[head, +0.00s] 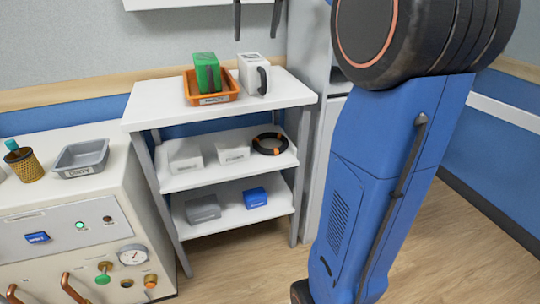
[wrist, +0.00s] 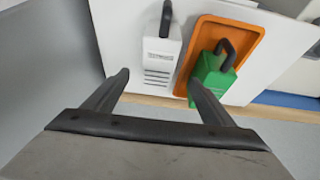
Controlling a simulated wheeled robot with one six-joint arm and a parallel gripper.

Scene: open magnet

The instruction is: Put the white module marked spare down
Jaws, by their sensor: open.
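A white module (head: 248,76) with a black handle stands upright on the top shelf of the cart, just right of the orange tray. In the wrist view the white module (wrist: 157,62) lies beyond my fingertips, its dark label too small to read surely. My gripper (wrist: 159,76) is open, with nothing between its fingers. In the head view only its two dark fingers (head: 256,24) show at the top edge, above and apart from the white module.
The orange tray (head: 228,97) holds a green module (head: 206,72). The cart top (head: 150,106) is bare at the left and front. Lower shelves carry white boxes, a black ring (head: 270,144), a grey box (head: 203,208) and a blue box (head: 255,197). A grey tray (head: 82,157) sits on the left cabinet.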

